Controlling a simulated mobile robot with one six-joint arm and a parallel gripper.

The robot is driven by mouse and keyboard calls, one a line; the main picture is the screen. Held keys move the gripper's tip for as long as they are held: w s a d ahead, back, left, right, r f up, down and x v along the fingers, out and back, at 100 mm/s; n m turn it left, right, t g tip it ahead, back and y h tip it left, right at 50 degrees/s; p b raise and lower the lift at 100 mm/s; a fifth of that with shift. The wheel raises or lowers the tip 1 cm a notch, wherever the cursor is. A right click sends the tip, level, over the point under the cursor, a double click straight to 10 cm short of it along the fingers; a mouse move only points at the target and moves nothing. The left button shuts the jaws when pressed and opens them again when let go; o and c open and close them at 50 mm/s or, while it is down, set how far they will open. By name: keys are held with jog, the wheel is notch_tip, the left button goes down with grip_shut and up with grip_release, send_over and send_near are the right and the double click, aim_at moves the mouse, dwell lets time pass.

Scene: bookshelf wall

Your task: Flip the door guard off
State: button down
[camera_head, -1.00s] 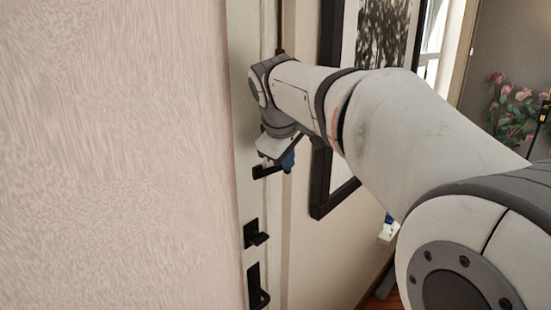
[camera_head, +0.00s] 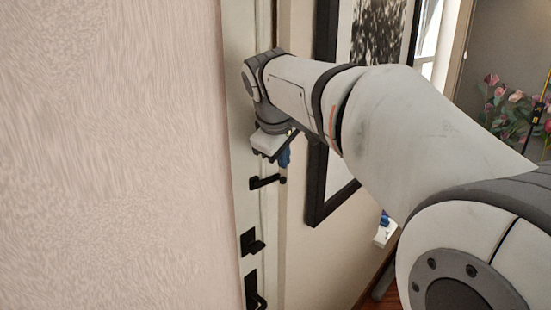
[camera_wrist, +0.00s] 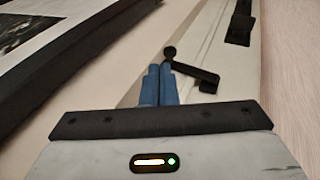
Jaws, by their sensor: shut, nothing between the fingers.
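The door guard (camera_head: 265,181) is a black bar on the white door and frame, just below my gripper in the head view. In the wrist view the door guard (camera_wrist: 195,74) shows as a black arm with a round knob at its left end. My gripper (camera_wrist: 159,70) has blue fingers that are shut with nothing between them. Their tips lie just under the knob in the wrist view; I cannot tell whether they touch it. In the head view my gripper (camera_head: 286,158) is partly hidden by my wrist.
Below the guard are a black latch (camera_head: 252,244) and a black door handle (camera_head: 254,290). A black-framed picture (camera_head: 322,190) hangs on the wall right of the door. A pale textured wall (camera_head: 110,150) fills the left. Pink flowers (camera_head: 510,110) stand at the far right.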

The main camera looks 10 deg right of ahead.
aim_at(283, 179)
jog(key=d+b+v, duration=0.1)
jog(key=v, duration=1)
jog(key=shift+w+r, duration=0.2)
jog(key=shift+r, duration=0.45)
jog(key=s+a+f+t+h+b, duration=0.1)
jog(key=a+f+b, duration=0.3)
jog(key=b, duration=0.8)
jog(key=shift+s+f+h+b, duration=0.2)
jog(key=shift+s+h+b, duration=0.1)
jog(key=shift+s, duration=0.55)
jog(key=shift+r, duration=0.1)
jog(key=b+x, duration=0.1)
jog(key=x, duration=1.3)
jog(key=shift+w, duration=0.15)
